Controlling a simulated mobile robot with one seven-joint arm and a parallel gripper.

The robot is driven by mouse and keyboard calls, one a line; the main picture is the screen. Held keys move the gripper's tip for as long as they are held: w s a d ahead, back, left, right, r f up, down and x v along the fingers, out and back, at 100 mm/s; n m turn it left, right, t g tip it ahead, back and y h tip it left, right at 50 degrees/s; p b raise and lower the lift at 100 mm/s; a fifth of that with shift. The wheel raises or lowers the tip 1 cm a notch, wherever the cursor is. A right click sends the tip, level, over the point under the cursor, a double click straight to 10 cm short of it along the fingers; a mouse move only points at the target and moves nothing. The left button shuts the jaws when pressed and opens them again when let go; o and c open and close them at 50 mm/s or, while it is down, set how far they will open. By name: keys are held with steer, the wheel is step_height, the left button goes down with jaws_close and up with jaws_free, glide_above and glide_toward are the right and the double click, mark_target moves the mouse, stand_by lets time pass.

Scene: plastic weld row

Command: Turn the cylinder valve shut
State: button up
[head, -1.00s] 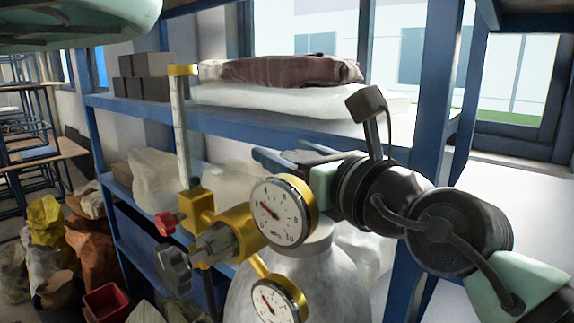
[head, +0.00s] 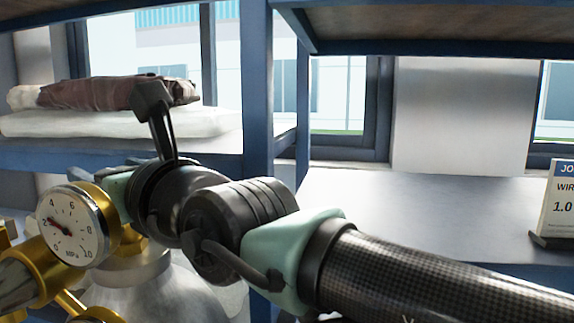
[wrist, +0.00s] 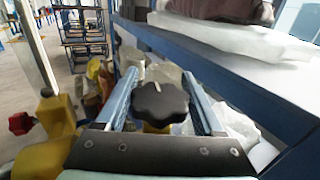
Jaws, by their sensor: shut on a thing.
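The cylinder valve's black lobed handwheel (wrist: 161,101) shows in the middle of the wrist view, above a yellow body. My gripper (wrist: 159,76) has one long finger on each side of it and is shut on it. In the head view the handwheel is hidden, and only a little of my gripper (head: 88,175) shows behind the gauge. The pale grey cylinder (head: 150,290) stands below my wrist, partly out of the picture. A round pressure gauge (head: 70,225) on the brass regulator is in front of it.
A blue shelf rack stands behind, with a brown bundle (head: 115,93) on a white sack (head: 110,122). A red knob (wrist: 20,123) on the yellow regulator is close left of my gripper. A grey bench top (head: 440,205) with a sign (head: 558,205) lies to the right.

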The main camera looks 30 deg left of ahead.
steer(key=shift+r, duration=0.1)
steer(key=o, duration=1.4)
steer(key=shift+c, duration=0.2)
step_height(320, 180, up, 10)
steer(key=shift+f+b, duration=0.1)
steer(key=shift+b, duration=0.65)
